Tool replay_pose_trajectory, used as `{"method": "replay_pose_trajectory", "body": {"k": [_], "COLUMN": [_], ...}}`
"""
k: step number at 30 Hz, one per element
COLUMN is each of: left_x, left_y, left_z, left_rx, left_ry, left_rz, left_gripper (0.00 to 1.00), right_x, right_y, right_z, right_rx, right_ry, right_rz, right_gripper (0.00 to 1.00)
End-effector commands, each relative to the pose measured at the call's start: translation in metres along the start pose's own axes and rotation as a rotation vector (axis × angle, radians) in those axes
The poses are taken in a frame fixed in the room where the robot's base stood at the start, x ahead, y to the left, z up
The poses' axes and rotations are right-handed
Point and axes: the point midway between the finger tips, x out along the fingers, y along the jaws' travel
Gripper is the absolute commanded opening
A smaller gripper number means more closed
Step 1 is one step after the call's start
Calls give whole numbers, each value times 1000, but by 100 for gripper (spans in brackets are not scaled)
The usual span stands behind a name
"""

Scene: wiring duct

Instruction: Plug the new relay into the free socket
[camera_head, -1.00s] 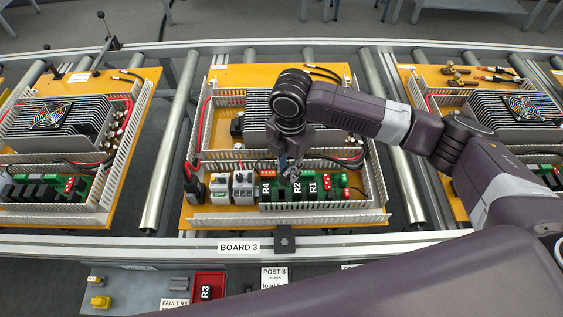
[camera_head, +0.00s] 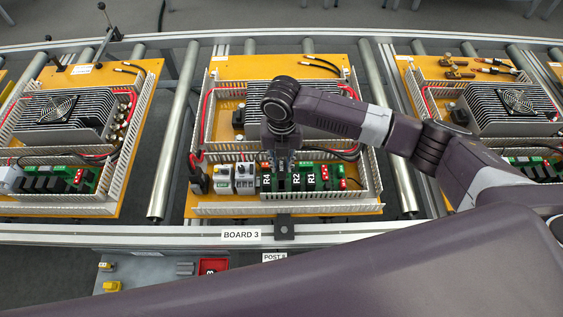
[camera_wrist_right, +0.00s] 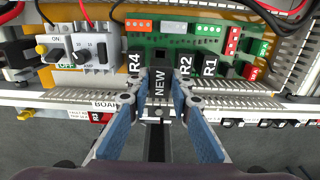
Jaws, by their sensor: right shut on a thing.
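My right gripper (camera_head: 281,165) is over the relay row of board 3, pointing down. In the right wrist view its two blue-padded fingers (camera_wrist_right: 165,82) are shut on a black relay marked NEW (camera_wrist_right: 160,88). The NEW relay is in line with the gap between relay R4 (camera_wrist_right: 135,66) and relay R2 (camera_wrist_right: 185,69), on the green relay board (camera_wrist_right: 205,42). Relay R1 (camera_wrist_right: 209,67) is further right. The fingers hide the free socket's contacts, so I cannot tell whether the relay touches it. My left gripper is not in view.
Grey switch modules (camera_head: 244,178) stand left of the relays. Slotted white duct walls (camera_head: 300,208) run in front of and behind the row. A red tray (camera_head: 208,266) lies below the conveyor's front rail (camera_head: 340,231). Finned heatsinks with fans are on neighbouring boards.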

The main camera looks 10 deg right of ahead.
Motion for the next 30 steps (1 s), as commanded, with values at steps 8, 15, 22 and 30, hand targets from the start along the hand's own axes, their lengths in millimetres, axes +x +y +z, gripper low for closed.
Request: {"method": "replay_pose_trajectory", "body": {"k": [8,15,22,30], "left_x": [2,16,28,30], "left_y": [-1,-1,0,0], "left_z": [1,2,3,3], "left_rx": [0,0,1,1], "left_ry": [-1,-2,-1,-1], "left_rz": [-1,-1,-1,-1], "left_gripper": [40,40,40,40], "right_x": [10,33,53,58], "right_y": [0,0,0,0], "right_z": [0,0,0,0], "right_rx": [0,0,0,0], "right_ry": [0,0,0,-1], "right_rz": [-1,-1,-1,0], "right_gripper": [0,0,0,0]}}
